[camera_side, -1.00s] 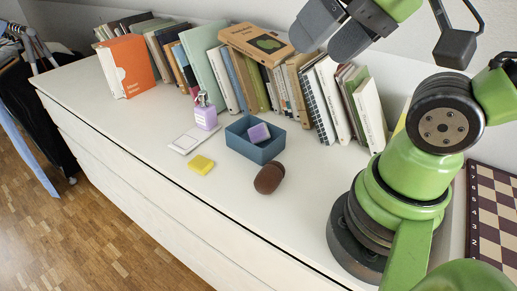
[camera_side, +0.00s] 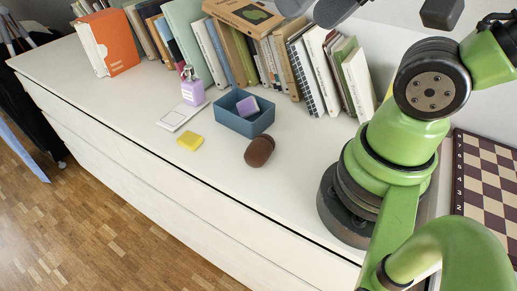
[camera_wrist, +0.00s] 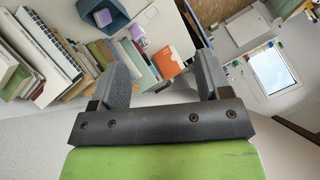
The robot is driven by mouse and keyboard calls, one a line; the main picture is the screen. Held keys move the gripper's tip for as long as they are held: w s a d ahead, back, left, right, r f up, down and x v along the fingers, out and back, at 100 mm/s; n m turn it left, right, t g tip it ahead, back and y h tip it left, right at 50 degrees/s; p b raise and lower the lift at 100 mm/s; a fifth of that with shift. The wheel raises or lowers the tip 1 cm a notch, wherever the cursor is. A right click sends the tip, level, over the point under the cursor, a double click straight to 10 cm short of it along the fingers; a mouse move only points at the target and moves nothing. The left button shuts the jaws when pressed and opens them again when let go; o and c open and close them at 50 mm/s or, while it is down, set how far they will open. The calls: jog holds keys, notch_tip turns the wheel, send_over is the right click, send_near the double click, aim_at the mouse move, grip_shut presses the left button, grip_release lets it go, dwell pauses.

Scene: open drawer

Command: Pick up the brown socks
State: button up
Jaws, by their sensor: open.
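The brown socks (camera_side: 259,151), a rolled dark brown bundle, lie on the white dresser top in front of the blue box (camera_side: 233,125). Nothing touches them. My gripper (camera_wrist: 163,78) is open and empty, its two grey fingers apart in the wrist view. In the side view only the lower parts of the fingers show at the top edge, high above the dresser and well away from the socks. I cannot make out the socks in the wrist view.
The blue box holds a purple block (camera_side: 247,106). A yellow sponge (camera_side: 190,142), a flat white item (camera_side: 183,116) and a purple bottle (camera_side: 192,91) stand left of it. A row of books (camera_side: 270,55) lines the back. A chessboard (camera_side: 487,190) is at right. The front left is clear.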

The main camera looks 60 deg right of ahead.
jog(key=shift+c, duration=1)
jog(key=m+g+h, duration=0.1)
jog(key=m+g, duration=0.5)
jog(key=g, duration=0.1)
send_over(256, 139)
jog(key=a, duration=0.2)
notch_tip(256, 139, down, 5)
jog(key=w+f+m+g, duration=0.1)
jog(key=f+m+g, duration=0.1)
jog(key=f, duration=0.4)
jog(key=d+f+m+g+h, duration=0.1)
jog(key=f+m+g, duration=0.1)
jog(key=f, duration=0.5)
jog(key=w+d+f+m+g, duration=0.1)
jog(key=f+m+g, duration=0.1)
jog(key=f, duration=0.5)
jog(key=shift+w+d+m+h, duration=0.15)
jog(key=shift+w+m+h, duration=0.15)
jog(key=shift+m, duration=0.2)
jog(key=shift+x, duration=2.75)
jog(key=shift+a, duration=0.25)
jog(key=c, duration=0.6)
